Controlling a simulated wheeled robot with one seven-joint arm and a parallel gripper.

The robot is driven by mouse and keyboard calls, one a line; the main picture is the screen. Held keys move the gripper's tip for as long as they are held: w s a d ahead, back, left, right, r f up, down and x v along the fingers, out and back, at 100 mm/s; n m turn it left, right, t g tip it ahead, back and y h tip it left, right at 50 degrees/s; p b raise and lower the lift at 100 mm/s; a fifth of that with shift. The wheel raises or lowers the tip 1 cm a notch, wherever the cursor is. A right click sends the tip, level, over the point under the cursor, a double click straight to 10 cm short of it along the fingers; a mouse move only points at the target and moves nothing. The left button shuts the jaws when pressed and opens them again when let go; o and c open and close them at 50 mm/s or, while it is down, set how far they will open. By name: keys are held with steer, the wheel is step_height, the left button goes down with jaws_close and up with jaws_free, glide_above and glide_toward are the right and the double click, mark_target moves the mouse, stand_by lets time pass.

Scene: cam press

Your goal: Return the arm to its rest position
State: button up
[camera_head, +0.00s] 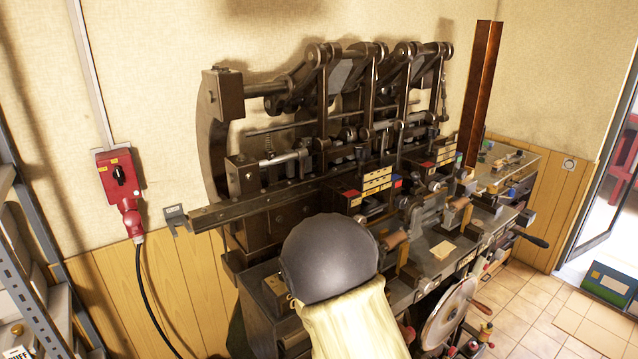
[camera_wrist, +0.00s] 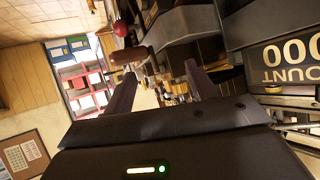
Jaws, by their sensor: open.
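My gripper (camera_wrist: 159,70) shows in the wrist view with its two dark fingers spread apart. Nothing is held between them. In the head view my arm, with a dark rounded joint and a cream cover, rises in front of the machine, and my gripper cannot be made out there. The cam press (camera_head: 365,110) is a large dark metal machine against the wall. In the wrist view, which is turned on its side, machine parts lie close around the fingers, with a counter plate marked "COUNT" (camera_wrist: 292,62) at the right. Contact with the machine cannot be told.
A red switch box (camera_head: 120,175) with a hanging cable is on the wall at the left. Metal shelving (camera_head: 25,245) stands at the left edge. A pale round wheel (camera_head: 450,312) sits low at the machine's front. Tiled floor (camera_head: 545,310) is open at the right, by a doorway.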

steer(key=s+d+r+n+g+y, duration=0.2)
steer(key=s+r+g, duration=0.1)
steer(key=s, duration=0.4)
steer(key=s+d+r+n+g+y, duration=0.2)
steer(key=s+r+n+g, duration=0.1)
steer(key=s, duration=0.4)
steer(key=r+g, duration=0.1)
steer(key=g, duration=0.1)
steer(key=shift+d+r+n+g, duration=0.25)
steer(key=shift+n+g, duration=0.05)
steer(key=shift+w, duration=0.1)
stand_by(0.5)
